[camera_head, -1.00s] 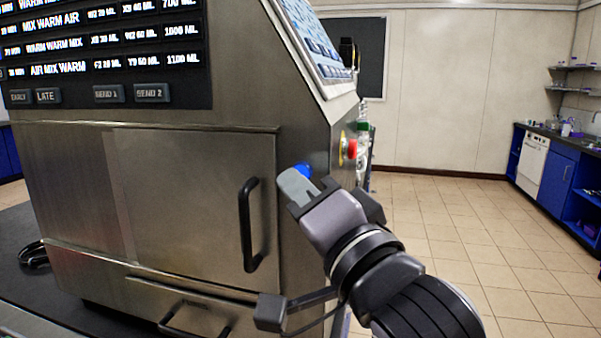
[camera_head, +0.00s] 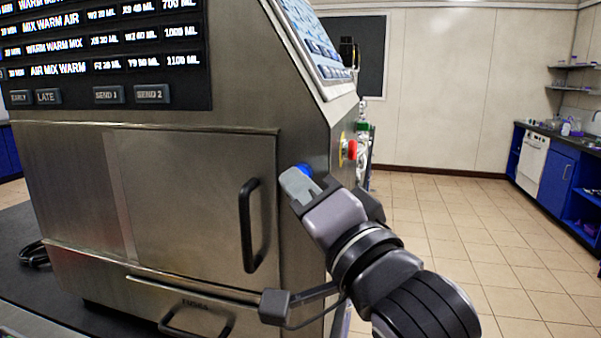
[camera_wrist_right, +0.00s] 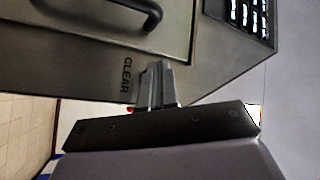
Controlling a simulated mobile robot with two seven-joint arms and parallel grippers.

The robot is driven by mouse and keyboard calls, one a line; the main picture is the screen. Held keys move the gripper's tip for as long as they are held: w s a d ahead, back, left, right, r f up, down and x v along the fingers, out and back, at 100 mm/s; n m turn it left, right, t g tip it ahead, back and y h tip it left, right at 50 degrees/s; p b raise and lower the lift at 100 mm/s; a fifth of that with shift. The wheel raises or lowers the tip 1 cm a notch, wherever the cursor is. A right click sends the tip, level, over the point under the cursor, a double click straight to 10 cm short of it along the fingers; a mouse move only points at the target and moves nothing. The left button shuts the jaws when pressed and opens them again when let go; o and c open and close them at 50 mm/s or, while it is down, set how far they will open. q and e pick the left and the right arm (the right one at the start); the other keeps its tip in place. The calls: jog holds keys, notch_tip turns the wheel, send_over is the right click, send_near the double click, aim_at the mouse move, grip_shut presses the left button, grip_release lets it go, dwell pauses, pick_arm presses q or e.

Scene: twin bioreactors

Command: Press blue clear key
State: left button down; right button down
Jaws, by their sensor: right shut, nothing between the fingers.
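My left gripper is not in view.
A red knob on a yellow base (camera_head: 349,150) sits just beyond the key. A black door handle (camera_head: 250,225) sticks out to the left of my gripper. A sloped key panel (camera_head: 318,45) is above. Open tiled floor (camera_head: 480,230) lies to the right.

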jog(key=shift+w+d, duration=0.15)
jog(key=shift+w, duration=0.25)
dwell(0.5)
jog(key=shift+s, duration=0.15)
jog(key=shift+s+a+p, duration=0.25)
jog(key=shift+s+p, duration=0.05)
jog(key=shift+s, duration=0.35)
jog(key=s, duration=0.1)
jog(key=s+a, duration=0.1)
jog(key=s, duration=0.2)
jog(key=shift+s+a, duration=0.3)
jog(key=shift+s, duration=0.1)
dwell(0.7)
